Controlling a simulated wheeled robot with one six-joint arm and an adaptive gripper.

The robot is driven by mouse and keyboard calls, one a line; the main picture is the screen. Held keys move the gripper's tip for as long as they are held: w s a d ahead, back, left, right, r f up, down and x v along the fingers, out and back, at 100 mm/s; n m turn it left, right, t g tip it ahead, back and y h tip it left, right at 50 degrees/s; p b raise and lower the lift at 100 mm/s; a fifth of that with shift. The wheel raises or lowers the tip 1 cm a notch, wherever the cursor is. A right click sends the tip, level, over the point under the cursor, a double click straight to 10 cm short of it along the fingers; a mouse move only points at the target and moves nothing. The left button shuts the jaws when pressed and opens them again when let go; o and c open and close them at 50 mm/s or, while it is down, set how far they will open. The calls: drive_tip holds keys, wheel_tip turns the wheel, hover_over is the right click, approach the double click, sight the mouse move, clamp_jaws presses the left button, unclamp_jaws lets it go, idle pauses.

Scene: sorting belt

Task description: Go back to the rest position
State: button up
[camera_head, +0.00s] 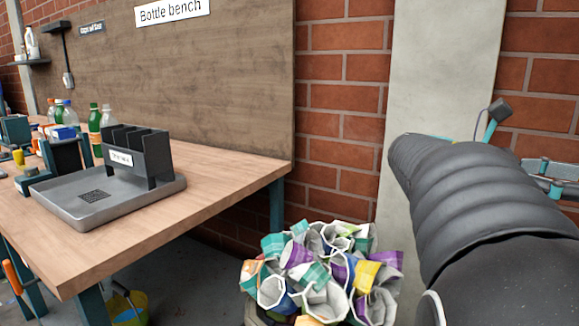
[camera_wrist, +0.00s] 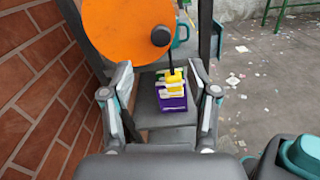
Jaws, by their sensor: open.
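My gripper (camera_wrist: 161,72) shows in the wrist view, its two fingers spread wide apart. I see nothing held between them. Beyond the fingers, a purple block (camera_wrist: 172,103) with a yellow piece (camera_wrist: 175,80) on it rests on a grey surface (camera_wrist: 148,118). How far they are from the fingers is hard to tell. In the head view my dark arm fills the right side, and the gripper is out of that picture.
A wooden bench (camera_head: 215,185) at left carries a grey tray (camera_head: 130,205), a dark rack (camera_head: 150,150) and several bottles. A heap of crushed cartons (camera_head: 320,270) stands by the brick wall (camera_head: 335,130). An orange disc (camera_wrist: 125,30) is near my gripper; littered floor (camera_wrist: 255,95) lies right.

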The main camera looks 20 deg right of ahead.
drive_tip(key=w+d+f+m+t, duration=0.1)
drive_tip(key=w+f+t, duration=0.15)
drive_tip(key=f, duration=0.35)
drive_tip(key=w+f+m+t, duration=0.1)
drive_tip(key=f+m+t, duration=0.15)
drive_tip(key=f, duration=0.35)
drive_tip(key=w+a+f+m+t+y, duration=0.2)
drive_tip(key=w+a+f+t+y, duration=0.3)
drive_tip(key=a+f, duration=0.5)
drive_tip(key=w+a+f+m+t+y, duration=0.1)
drive_tip(key=a+f+t, duration=0.2)
drive_tip(key=a, duration=0.3)
drive_tip(key=w+a+f+m+t+y, duration=0.2)
drive_tip(key=a+f+t, duration=0.1)
drive_tip(key=a, duration=0.4)
drive_tip(key=s+a+n+t+y, duration=0.2)
drive_tip(key=a+t+y, duration=0.1)
drive_tip(key=a, duration=1)
drive_tip(key=shift+s+a+f+t, duration=0.25)
drive_tip(key=shift+a+f+t, duration=0.05)
drive_tip(key=shift+a, duration=0.05)
